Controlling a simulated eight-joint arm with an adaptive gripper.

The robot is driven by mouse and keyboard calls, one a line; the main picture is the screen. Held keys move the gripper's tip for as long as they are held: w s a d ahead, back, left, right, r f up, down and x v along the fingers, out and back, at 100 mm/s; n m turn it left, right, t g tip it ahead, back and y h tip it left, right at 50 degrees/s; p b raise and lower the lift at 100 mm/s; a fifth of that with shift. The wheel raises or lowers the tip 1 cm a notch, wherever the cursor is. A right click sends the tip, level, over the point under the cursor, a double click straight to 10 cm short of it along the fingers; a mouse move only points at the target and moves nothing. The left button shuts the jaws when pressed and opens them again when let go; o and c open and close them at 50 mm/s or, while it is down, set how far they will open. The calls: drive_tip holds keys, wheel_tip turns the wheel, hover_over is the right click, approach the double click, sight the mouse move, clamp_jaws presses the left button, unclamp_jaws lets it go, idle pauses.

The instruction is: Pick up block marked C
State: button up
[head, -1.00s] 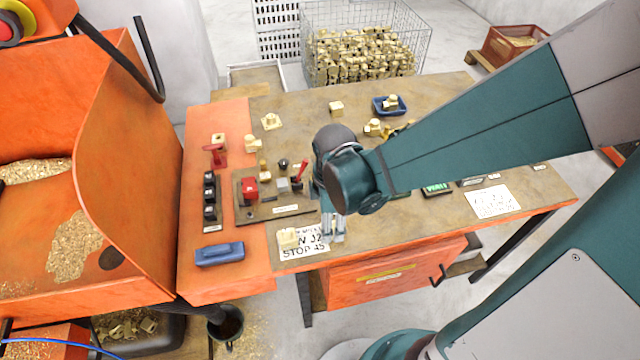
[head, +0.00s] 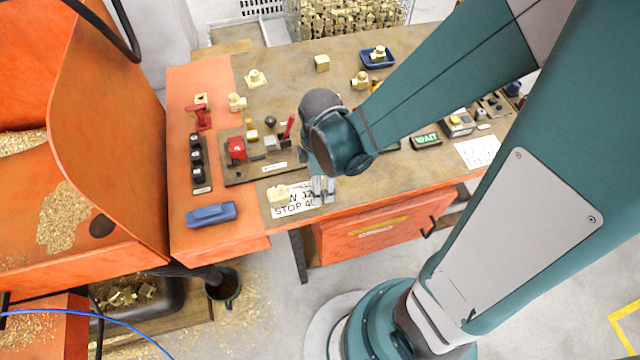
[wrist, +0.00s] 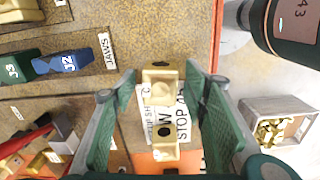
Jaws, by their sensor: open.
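A pale brass block (head: 279,195) sits on a white printed sheet (head: 296,211) at the front edge of the table. No letter C can be read on it. My gripper (head: 323,190) is just right of this block in the head view, pointing down. In the wrist view my gripper (wrist: 160,88) is open, with green fingers on either side of brass work (wrist: 163,88) that shows holes and a raised part. I cannot tell whether this is one piece or two. Neither finger clearly touches it.
Other brass blocks stand farther back, one (head: 322,63) alone and one in a blue tray (head: 378,57). A control panel with a red lever (head: 288,128) lies left of my gripper. A blue object (head: 211,214) lies at the front left. A drawer (head: 380,232) is below the table.

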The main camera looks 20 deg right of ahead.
drive_tip(key=c, duration=1.3)
drive_tip(key=shift+r, duration=0.15)
drive_tip(key=shift+c, duration=0.2)
drive_tip(key=shift+r+p, duration=1.15)
drive_tip(key=shift+r, duration=3.7)
